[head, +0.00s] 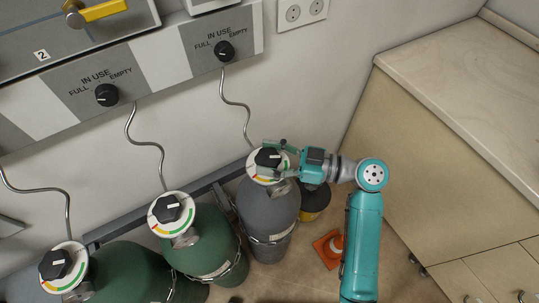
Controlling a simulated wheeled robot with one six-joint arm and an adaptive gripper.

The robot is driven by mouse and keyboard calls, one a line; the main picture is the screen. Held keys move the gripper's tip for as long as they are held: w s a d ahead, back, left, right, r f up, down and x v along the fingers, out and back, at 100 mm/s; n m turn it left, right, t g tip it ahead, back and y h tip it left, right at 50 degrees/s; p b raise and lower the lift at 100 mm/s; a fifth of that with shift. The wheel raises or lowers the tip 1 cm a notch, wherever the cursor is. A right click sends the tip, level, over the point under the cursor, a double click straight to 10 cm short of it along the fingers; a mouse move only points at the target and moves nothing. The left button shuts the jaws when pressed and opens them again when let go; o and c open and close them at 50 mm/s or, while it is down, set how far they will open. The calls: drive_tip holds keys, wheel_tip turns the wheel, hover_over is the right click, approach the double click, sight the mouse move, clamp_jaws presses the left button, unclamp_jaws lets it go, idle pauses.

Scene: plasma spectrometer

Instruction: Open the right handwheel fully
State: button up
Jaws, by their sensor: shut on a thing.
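The right handwheel (259,178) is a white disc with a coloured arc and a black knob (268,157), on top of the grey gas cylinder (267,208). My gripper (275,158) reaches it from the right. Its fingers are shut on the black knob, one on the far side and one on the near side. The fingers hide part of the disc and its coloured arc. Similar handwheels sit on the green cylinders to the left, the middle one (171,214) and the left one (64,268).
A wall panel above carries black selector knobs (224,51) marked FULL, IN USE and EMPTY. Thin hoses (240,104) run down to the cylinders. A cabinet (440,170) bounds the right side.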

drive_tip(key=shift+n+g, duration=1.4)
drive_tip(key=shift+g, duration=0.8)
drive_tip(key=o, duration=1.2)
drive_tip(key=d, duration=0.4)
drive_tip(key=w+d, duration=0.1)
drive_tip(key=d, duration=0.7)
drive_tip(key=shift+w, duration=0.25)
